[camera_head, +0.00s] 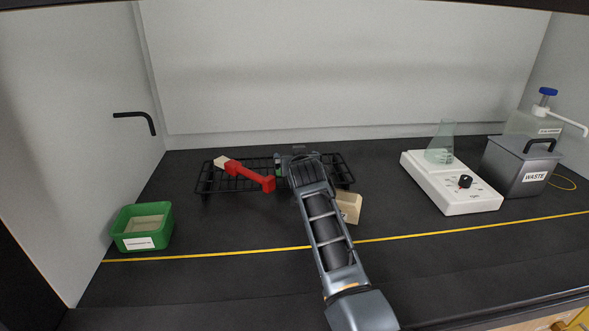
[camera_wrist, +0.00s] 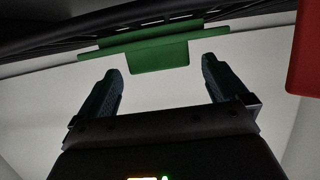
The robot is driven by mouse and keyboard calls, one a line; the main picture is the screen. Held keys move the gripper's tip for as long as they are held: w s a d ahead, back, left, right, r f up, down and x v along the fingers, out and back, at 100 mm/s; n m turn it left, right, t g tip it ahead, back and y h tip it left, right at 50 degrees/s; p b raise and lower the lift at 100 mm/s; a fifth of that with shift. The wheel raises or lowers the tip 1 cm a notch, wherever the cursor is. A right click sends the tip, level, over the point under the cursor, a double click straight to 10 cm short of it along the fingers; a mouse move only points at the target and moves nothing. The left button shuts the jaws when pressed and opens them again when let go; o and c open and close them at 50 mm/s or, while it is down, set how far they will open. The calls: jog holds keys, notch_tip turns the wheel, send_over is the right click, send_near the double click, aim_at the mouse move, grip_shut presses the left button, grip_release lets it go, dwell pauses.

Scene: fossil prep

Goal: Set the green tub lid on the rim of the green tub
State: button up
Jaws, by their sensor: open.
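The green tub (camera_head: 128,238) stands at the left of the bench, with a white label on its front and its top open. The green tub lid (camera_wrist: 160,54) is in the wrist view, a thin green plate seen edge-on with a flat tab. My gripper (camera_head: 298,158) is at the rack. In the wrist view its two fingers (camera_wrist: 160,66) are open, with the tab ahead between their tips; I cannot tell whether they touch it.
The black wire rack (camera_head: 225,184) also holds a red-handled tool (camera_head: 252,175); its red part is close at the right in the wrist view. A beige block (camera_head: 348,207) is beside my arm. A white stirrer (camera_head: 460,190) with a flask and a waste bin (camera_head: 518,168) stand right.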

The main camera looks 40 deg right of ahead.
jog(key=shift+f+b+x, duration=0.2)
jog(key=shift+b+x, duration=0.4)
jog(key=shift+x, duration=0.6)
jog(key=shift+w+d, duration=0.15)
jog(key=shift+w, duration=0.05)
jog(key=shift+r, duration=0.1)
jog(key=c, duration=1)
